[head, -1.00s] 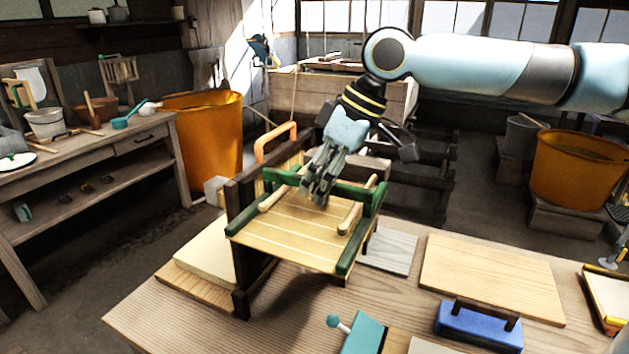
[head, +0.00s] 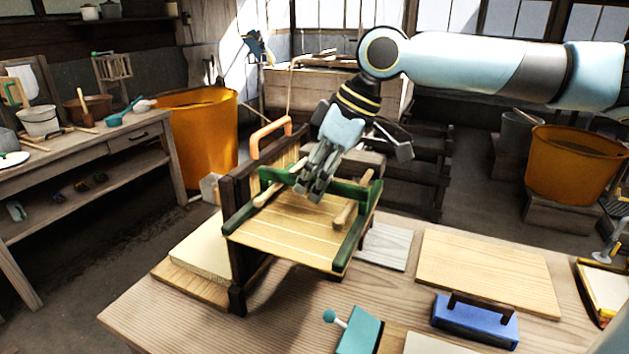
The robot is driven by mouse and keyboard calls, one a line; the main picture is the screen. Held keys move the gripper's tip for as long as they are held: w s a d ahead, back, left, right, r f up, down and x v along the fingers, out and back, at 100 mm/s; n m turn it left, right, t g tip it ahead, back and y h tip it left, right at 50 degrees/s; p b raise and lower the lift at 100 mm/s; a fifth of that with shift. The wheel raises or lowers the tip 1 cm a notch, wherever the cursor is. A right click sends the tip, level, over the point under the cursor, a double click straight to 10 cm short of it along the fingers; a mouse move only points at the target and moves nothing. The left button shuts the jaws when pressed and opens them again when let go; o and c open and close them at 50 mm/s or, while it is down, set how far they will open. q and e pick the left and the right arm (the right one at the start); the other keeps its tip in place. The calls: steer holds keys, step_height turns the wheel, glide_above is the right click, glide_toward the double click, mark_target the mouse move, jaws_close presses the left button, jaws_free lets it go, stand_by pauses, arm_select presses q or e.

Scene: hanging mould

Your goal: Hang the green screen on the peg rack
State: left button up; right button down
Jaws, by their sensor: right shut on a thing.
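The green screen (head: 290,238), a pale slatted panel with green rails and two light wooden bars, is held tilted above the near table. My right gripper (head: 314,190) is shut on its far green rail. The dark wooden peg rack (head: 238,270) stands on the table at the screen's left; the screen's left edge overlaps it in view. Whether they touch, I cannot tell. The rack's pegs are mostly hidden by the screen. An orange-handled frame (head: 270,135) is at the rack's far end. My left gripper is not in view.
The near table (head: 170,317) carries stacked pale boards (head: 205,250) left of the rack, a blue block with a dark handle (head: 475,322), a teal block (head: 358,332) and a flat board (head: 490,275). Orange tubs (head: 200,140) stand beyond. A side bench is at left.

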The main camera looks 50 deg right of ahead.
steer(key=shift+f, duration=0.35)
steer(key=c, duration=1.3)
jaws_free()
steer(key=shift+c, duration=0.2)
